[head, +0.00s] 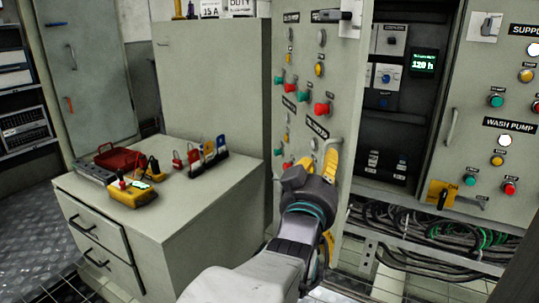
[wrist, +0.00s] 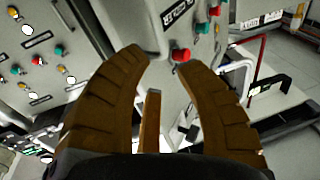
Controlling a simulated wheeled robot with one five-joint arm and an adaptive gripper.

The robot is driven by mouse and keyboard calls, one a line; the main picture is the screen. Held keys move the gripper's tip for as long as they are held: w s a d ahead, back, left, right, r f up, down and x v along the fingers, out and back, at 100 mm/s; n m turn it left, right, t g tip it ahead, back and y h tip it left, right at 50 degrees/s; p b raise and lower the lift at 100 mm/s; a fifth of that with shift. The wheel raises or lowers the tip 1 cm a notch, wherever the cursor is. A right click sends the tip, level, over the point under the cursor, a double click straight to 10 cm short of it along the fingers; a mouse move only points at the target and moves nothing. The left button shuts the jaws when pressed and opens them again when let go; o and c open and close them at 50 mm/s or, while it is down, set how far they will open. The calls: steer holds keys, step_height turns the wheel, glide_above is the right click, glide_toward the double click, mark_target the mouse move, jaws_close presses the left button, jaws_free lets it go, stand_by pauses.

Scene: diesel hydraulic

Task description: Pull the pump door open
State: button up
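The door panel (head: 296,106) with lamps and red and green buttons stands angled out at the left of the dark cabinet opening (head: 395,123), whose interior shows. The same kind of panel (wrist: 157,22) fills the upper middle of the wrist view. My gripper (head: 324,153) is in front of the panel's lower right part, near its free edge. In the wrist view my gripper (wrist: 163,61) has its yellow-brown fingers apart, with no object clearly between them. A red button (wrist: 181,54) shows beyond the fingertips. Whether a finger touches the door or its handle is hidden.
A fixed-looking panel marked WASH PUMP (head: 500,124), with a handle (head: 451,127) and yellow switch (head: 441,194), is at the right. Cables (head: 440,240) lie below the opening. A low drawer cabinet (head: 150,235) with a yellow meter (head: 133,193) stands at the left.

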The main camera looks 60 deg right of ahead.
steer(key=shift+y, duration=0.6)
steer(key=shift+w+d+f, duration=0.2)
steer(key=shift+d+f, duration=0.2)
steer(key=shift+d, duration=0.8)
steer(key=shift+w+d+f, duration=0.25)
steer(key=shift+d+f, duration=0.2)
steer(key=shift+d, duration=0.8)
steer(key=shift+w+d+f, duration=0.2)
steer(key=shift+d+f, duration=0.2)
steer(key=shift+d, duration=0.8)
jaws_close()
